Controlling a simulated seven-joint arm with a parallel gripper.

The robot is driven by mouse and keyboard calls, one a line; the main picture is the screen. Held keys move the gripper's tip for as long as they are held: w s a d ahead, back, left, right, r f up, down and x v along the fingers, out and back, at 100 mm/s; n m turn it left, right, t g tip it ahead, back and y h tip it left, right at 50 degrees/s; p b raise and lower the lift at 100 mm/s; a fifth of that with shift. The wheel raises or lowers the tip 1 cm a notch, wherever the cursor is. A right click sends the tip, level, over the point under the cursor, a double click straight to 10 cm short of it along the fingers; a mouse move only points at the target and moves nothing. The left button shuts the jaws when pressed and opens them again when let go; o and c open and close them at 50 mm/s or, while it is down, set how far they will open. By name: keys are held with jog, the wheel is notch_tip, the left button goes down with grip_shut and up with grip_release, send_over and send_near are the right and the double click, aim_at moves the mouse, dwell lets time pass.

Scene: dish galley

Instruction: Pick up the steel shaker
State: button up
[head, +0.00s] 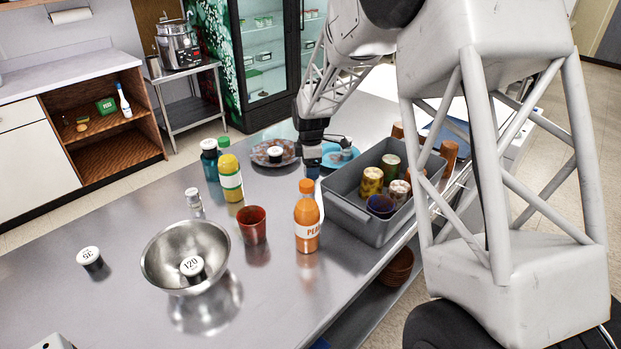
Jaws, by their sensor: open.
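A small silvery shaker with a pale top (194,201) stands upright on the steel counter, left of the yellow-green bottle; it looks like the steel shaker. My gripper (312,168) points down over the far part of the counter, between two plates and behind the orange bottle. It is open, and I see nothing held in it. It is well to the right of the shaker and farther back, apart from it. The fingertips are small and partly hidden.
A yellow-green bottle (230,178), teal bottle (209,165), red cup (252,228) and orange bottle (307,228) stand nearby. A steel bowl (160,255) holds a white-topped weight. A grey bin (372,226) holds several cups. The counter's left part is mostly clear.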

jog(key=shift+f, duration=1.2)
jog(key=c, duration=1.1)
jog(key=shift+o, duration=0.2)
jog(key=shift+r, duration=0.1)
jog(key=shift+r, duration=4.95)
